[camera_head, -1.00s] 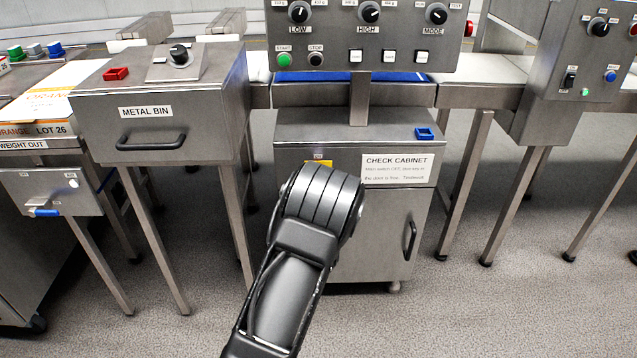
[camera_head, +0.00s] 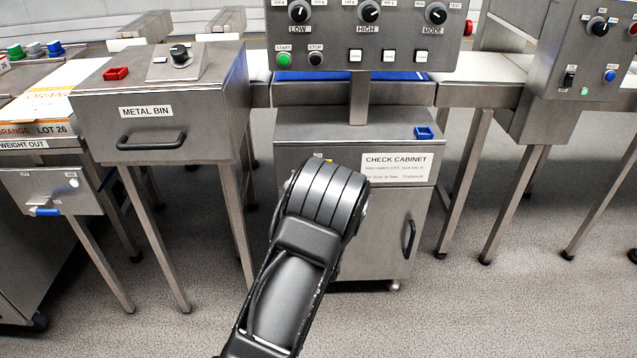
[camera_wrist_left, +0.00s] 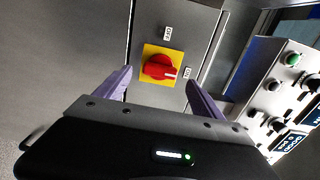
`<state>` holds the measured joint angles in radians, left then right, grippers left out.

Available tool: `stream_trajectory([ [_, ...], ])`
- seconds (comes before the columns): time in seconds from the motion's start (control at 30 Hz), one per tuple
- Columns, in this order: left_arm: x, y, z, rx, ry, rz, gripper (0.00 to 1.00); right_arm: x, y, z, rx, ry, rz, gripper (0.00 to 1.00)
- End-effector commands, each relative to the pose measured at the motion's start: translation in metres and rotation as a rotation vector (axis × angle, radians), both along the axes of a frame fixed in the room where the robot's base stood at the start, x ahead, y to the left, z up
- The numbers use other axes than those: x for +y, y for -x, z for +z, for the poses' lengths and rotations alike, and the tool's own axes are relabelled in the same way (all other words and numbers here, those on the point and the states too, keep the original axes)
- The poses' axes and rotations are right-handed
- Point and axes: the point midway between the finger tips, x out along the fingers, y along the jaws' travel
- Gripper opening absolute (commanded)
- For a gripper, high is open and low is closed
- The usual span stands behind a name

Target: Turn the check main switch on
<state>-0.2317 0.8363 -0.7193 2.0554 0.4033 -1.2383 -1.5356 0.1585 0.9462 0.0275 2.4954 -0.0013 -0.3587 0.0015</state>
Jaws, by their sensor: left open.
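The check main switch is a red rotary knob (camera_wrist_left: 160,67) on a yellow plate, set on a grey metal face in the left wrist view. A white mark on the knob points right, towards one of two small labels too small to read surely. My left gripper (camera_wrist_left: 159,78) is open, its purple fingers on either side of the knob in the picture; contact cannot be told. In the head view my left arm hides this gripper and nearly all of the switch on the check cabinet (camera_head: 385,225). My right gripper is not in view.
A control panel (camera_head: 335,40) with knobs and buttons stands above the cabinet. A blue item (camera_head: 424,133) sits on the cabinet's top right. The metal bin (camera_head: 190,110) is to the left, and a machine (camera_head: 560,75) with its own switches is to the right.

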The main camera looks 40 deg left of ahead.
Motion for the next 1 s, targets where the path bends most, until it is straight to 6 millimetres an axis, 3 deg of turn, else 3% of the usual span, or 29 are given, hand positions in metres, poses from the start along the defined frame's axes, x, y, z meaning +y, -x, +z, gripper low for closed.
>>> stream_trajectory([
  [0.3,-0.025,0.032,0.0,0.001,0.0,-0.001,0.78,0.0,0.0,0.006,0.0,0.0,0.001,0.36],
  [1.0,-0.025,0.033,-0.002,-0.025,0.046,0.0,0.78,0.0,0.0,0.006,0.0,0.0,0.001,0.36],
])
